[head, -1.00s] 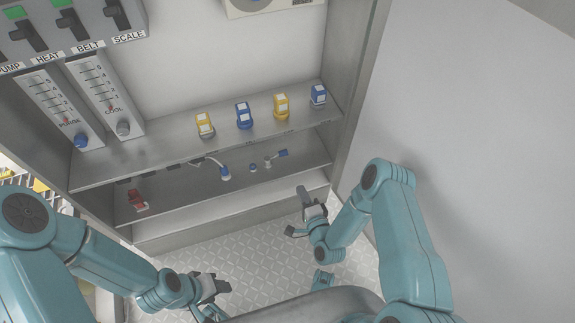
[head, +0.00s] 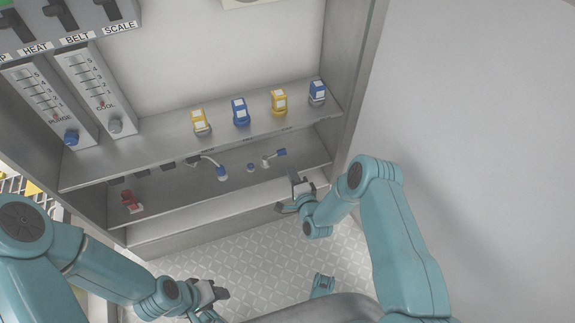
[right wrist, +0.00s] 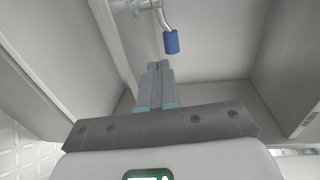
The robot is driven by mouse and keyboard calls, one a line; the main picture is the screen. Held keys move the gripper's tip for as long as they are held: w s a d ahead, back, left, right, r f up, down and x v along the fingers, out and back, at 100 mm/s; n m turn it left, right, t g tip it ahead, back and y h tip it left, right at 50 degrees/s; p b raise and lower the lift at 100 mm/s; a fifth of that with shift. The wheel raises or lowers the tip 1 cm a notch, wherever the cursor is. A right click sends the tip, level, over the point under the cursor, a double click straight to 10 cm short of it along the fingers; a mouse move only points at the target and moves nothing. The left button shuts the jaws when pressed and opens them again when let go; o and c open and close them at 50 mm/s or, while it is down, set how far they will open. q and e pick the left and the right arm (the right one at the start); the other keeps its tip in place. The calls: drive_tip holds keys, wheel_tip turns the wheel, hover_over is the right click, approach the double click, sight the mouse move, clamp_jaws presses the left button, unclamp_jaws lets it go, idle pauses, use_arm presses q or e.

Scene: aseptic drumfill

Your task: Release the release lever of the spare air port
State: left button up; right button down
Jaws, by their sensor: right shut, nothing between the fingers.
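On the lower shelf in the head view, a bent grey lever with a blue end (head: 221,173) sits left of a shorter grey lever with a blue tip (head: 281,153). A small blue knob (head: 250,167) is between them. I cannot read which port is the spare air port. My right gripper (head: 280,208) is shut and empty, below and in front of this shelf, apart from both levers. In the right wrist view, a blue lever end (right wrist: 171,42) on a grey bent rod hangs ahead of the shut fingers (right wrist: 158,66). My left gripper (head: 224,294) is low over the floor; its fingers are unclear.
The upper shelf (head: 160,142) holds several yellow and blue units (head: 240,112) above the levers. A red fitting (head: 131,202) is at the lower shelf's left. A cabinet side wall (head: 352,70) bounds the right.

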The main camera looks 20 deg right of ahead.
sight(275, 155)
use_arm(q)
drive_tip(key=shift+w+a+f+b, duration=0.15)
drive_tip(key=shift+w+f+b, duration=0.1)
drive_tip(key=shift+f+b, duration=0.45)
use_arm(e)
drive_tip(key=shift+w+r, duration=0.2)
drive_tip(key=shift+w, duration=1.05)
drive_tip(key=shift+w+r, duration=0.15)
drive_tip(key=shift+w, duration=1.05)
use_arm(q)
drive_tip(key=shift+f, duration=0.1)
